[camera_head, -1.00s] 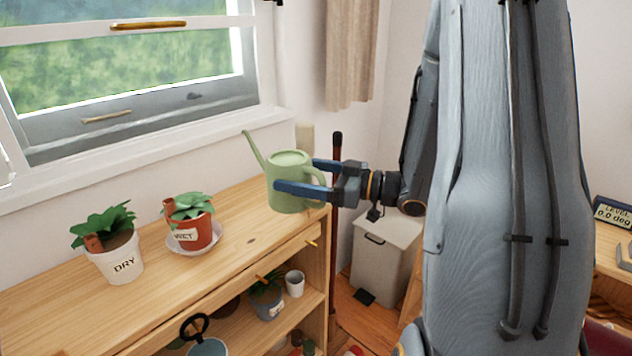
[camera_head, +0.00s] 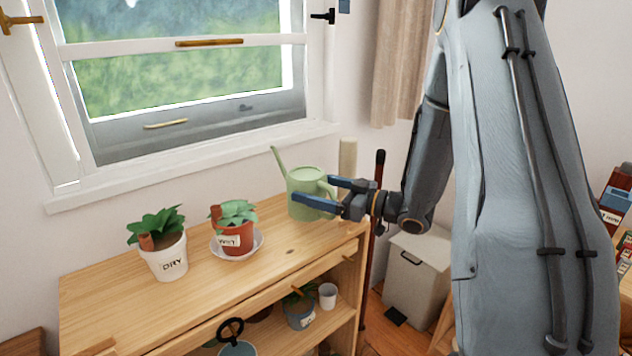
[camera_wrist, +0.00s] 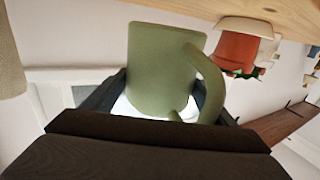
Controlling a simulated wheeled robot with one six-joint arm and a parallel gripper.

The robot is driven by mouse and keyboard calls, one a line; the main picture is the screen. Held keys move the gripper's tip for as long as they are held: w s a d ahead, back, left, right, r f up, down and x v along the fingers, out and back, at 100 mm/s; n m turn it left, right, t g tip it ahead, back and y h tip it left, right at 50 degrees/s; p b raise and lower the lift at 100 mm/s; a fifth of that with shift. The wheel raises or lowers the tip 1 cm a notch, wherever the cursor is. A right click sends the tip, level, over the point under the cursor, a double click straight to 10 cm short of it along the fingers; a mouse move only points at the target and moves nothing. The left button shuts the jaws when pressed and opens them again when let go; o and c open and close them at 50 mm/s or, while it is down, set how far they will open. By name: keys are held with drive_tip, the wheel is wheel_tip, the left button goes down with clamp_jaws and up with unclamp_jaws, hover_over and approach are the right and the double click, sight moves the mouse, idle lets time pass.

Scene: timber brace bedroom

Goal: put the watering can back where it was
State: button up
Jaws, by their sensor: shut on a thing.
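The light green watering can (camera_head: 303,187) is upright at the right end of the wooden shelf top (camera_head: 200,285), with its spout up and to the left. My gripper (camera_head: 325,193) reaches in from the right and is shut on the can's body, one blue finger on each side. The wrist view shows the can (camera_wrist: 165,68) between the dark fingers, its handle to the right. I cannot tell whether its base touches the shelf top.
A white pot marked DRY (camera_head: 168,262) and a terracotta pot marked WET (camera_head: 233,236) on a saucer stand left of the can. A cream cylinder (camera_head: 347,158) stands behind it. A lidded bin (camera_head: 415,276) is right of the shelf. The front of the shelf top is clear.

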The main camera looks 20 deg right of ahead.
drive_tip(key=shift+f, duration=1.35)
drive_tip(key=shift+w+a+f+p, duration=0.1)
drive_tip(key=shift+w+f+p, duration=0.1)
drive_tip(key=shift+f+p, duration=0.25)
drive_tip(key=shift+f, duration=0.1)
drive_tip(key=o, duration=2.1)
drive_tip(key=shift+f, duration=0.1)
drive_tip(key=shift+c, duration=0.2)
drive_tip(key=shift+s+d, duration=0.15)
drive_tip(key=shift+d, duration=0.05)
drive_tip(key=b+v, duration=0.2)
drive_tip(key=v, duration=0.9)
drive_tip(key=shift+s+d, duration=0.15)
drive_tip(key=shift+s, duration=0.1)
